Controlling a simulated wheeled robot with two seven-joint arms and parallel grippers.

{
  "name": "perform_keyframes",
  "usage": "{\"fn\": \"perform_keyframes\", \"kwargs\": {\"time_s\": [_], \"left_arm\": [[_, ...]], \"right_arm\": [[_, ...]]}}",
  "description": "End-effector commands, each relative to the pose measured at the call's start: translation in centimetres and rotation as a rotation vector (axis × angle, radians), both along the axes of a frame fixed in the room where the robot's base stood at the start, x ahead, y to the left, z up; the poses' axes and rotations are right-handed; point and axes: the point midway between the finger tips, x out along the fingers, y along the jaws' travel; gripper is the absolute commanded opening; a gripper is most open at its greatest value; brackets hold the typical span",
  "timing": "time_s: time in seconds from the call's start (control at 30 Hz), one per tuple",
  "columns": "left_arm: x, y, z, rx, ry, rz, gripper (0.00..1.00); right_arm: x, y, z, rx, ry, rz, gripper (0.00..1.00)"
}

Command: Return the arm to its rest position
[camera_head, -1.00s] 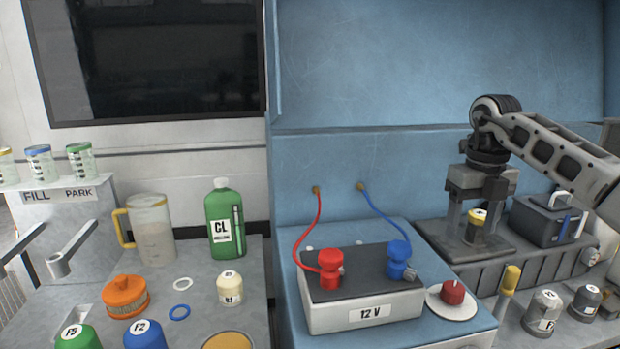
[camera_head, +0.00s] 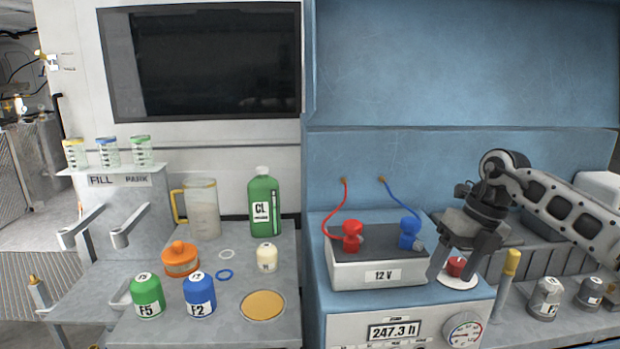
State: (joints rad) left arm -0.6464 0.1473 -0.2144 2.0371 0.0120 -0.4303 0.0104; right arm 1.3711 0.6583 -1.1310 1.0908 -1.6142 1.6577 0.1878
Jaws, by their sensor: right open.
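My right arm comes in from the right edge. My right gripper (camera_head: 455,283) points down in front of the blue panel, its two fingers spread apart with nothing seen held between them. Its fingers show on either side of the red knob (camera_head: 456,266) on its white disc; whether they touch it I cannot tell. The white 12 V battery box (camera_head: 378,272), with a red clamp (camera_head: 352,236) and a blue clamp (camera_head: 410,233), is just left of the gripper. My left gripper does not show.
A yellow-topped handle (camera_head: 511,264) and grey F-labelled canisters (camera_head: 546,297) stand to the right. On the left bench are a green CL bottle (camera_head: 263,205), a jug (camera_head: 203,210), an orange cap (camera_head: 181,260), green (camera_head: 147,294) and blue (camera_head: 199,294) canisters. A gauge (camera_head: 463,330) is below.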

Motion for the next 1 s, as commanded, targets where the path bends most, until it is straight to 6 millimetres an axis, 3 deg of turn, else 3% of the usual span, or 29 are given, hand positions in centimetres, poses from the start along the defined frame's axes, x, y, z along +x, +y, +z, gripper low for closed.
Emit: {"fn": "perform_keyframes", "kwargs": {"time_s": [0.17, 0.27, 0.33, 0.43, 0.53, 0.63, 0.77, 0.87, 1.0], "left_arm": [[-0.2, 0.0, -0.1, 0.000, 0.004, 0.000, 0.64], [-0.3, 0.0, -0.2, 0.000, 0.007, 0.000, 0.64], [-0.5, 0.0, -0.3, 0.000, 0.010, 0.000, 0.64], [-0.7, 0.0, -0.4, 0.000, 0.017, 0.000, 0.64], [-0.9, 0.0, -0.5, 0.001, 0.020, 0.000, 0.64], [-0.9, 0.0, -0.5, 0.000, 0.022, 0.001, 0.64], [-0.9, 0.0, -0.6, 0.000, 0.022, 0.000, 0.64], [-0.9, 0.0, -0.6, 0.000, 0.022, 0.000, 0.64], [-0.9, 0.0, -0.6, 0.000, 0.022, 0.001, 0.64]], "right_arm": [[-1.2, 6.7, -3.8, 0.214, 0.004, 0.069, 0.64], [-3.0, 12.2, -6.1, 0.418, 0.017, 0.089, 0.64], [-4.9, 17.0, -7.2, 0.622, 0.035, 0.074, 0.64], [-7.6, 22.8, -7.3, 0.946, 0.074, -0.029, 0.64], [-9.4, 25.8, -6.4, 1.238, 0.129, -0.220, 0.64], [-10.1, 26.4, -6.0, 1.478, 0.198, -0.490, 0.64], [-10.5, 24.0, -7.7, 1.687, 0.299, -0.940, 0.64], [-11.6, 20.7, -11.2, 1.749, 0.389, -1.339, 0.64], [-15.7, 15.7, -18.0, 1.681, 0.523, -1.912, 0.64]]}}
